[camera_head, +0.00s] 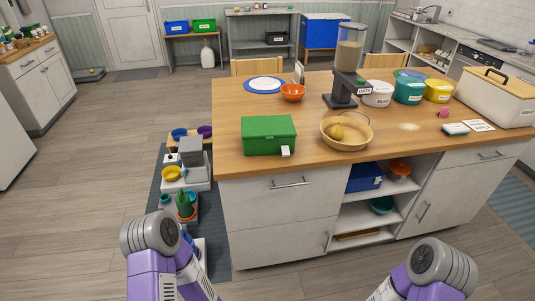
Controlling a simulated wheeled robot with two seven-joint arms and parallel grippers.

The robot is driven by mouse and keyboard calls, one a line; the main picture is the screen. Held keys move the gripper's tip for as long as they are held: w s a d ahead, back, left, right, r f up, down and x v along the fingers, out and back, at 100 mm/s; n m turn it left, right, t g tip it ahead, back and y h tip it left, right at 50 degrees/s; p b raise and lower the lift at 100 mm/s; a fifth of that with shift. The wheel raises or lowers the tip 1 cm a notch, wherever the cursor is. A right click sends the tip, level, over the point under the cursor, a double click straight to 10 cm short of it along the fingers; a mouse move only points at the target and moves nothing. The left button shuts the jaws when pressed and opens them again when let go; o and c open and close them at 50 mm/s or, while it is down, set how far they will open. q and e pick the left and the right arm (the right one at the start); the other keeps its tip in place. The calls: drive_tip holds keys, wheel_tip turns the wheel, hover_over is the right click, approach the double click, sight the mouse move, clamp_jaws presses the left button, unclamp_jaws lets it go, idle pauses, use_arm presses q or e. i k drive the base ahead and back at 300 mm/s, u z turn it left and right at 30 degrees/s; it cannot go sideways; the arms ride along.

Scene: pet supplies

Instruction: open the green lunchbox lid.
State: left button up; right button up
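The green lunchbox (262,146) stands on the wooden counter top near its front left edge. Its lid (268,125) looks shut, lying flat over the box. A small white latch or tag (285,152) sits at the front, toward the right. Parts of my two arms show low in the picture, below the counter, one at left and one at right. Neither gripper is in view, so I cannot see their fingers. Nothing of mine touches the lunchbox.
A wooden bowl (360,139) with a yellowish item stands right of the lunchbox on the counter (235,105). Behind are an orange bowl (293,95) and a food dispenser (343,86). Low shelves with bowls (172,173) stand left of the counter. Counter left of the lunchbox is clear.

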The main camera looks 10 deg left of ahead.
sight(270, 127)
drive_tip(key=k, duration=0.1)
drive_tip(key=u, duration=2.05)
drive_tip(key=i, duration=1.05)
drive_tip(key=z, duration=1.2)
